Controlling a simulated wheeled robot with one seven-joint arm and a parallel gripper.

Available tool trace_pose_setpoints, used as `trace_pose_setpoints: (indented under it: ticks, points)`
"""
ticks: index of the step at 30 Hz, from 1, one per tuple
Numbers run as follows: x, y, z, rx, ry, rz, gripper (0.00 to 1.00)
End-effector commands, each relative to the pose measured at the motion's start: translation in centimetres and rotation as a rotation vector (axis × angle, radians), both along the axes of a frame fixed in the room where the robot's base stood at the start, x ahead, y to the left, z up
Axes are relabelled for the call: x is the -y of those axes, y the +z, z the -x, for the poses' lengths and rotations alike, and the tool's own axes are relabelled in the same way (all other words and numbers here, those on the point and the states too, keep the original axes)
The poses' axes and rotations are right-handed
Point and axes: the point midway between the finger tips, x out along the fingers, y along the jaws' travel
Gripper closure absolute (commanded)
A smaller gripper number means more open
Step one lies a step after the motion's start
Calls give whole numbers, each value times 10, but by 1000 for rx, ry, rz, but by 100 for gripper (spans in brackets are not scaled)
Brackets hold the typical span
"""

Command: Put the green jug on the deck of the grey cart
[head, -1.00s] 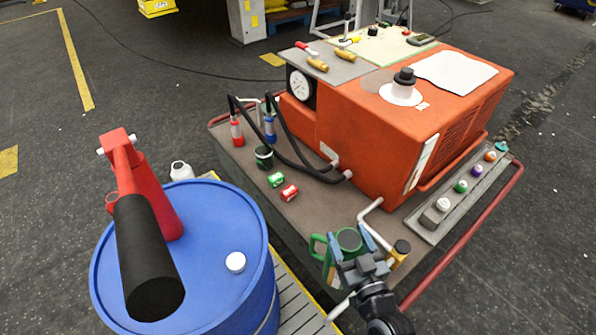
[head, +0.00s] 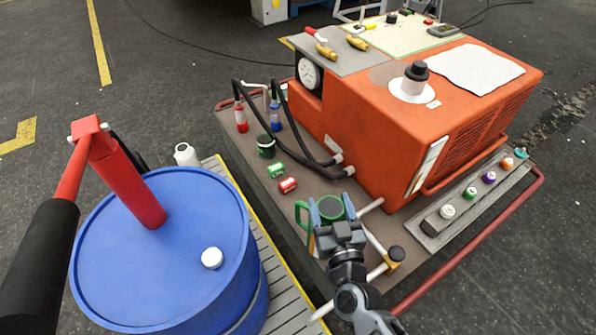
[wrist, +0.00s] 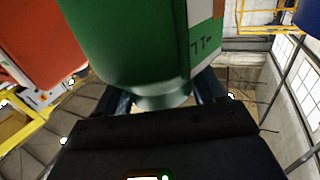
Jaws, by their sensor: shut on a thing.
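The green jug (head: 331,208) is between the fingers of my gripper (head: 328,212), which is shut on it. Its green handle (head: 302,216) sticks out to the left. In the wrist view the jug's green side (wrist: 130,45) with a white label fills the upper middle, between the two dark fingers. The grey cart's deck (head: 262,186) lies under and around the jug in the head view. I cannot tell whether the jug touches the deck, as my gripper hides its lower part.
An orange machine (head: 395,140) stands on the cart. A green can (head: 276,170), a red can (head: 288,186) and a dark green cup (head: 266,146) are on the deck. A white bar with a yellow-and-black end (head: 394,257) is right of my gripper. A blue drum (head: 190,270) is at left.

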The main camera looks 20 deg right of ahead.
Motion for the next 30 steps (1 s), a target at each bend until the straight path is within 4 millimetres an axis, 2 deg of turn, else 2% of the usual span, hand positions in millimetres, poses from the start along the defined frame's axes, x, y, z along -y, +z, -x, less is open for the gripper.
trace_pose_setpoints:
  ticks: [5,8,21,30]
  points:
    - [0,2,-8,9,-5,3,100]
    - [5,-5,-17,9,-5,4,100]
    - [39,-51,-79,11,-5,3,100]
    - [53,-64,-104,10,-5,2,100]
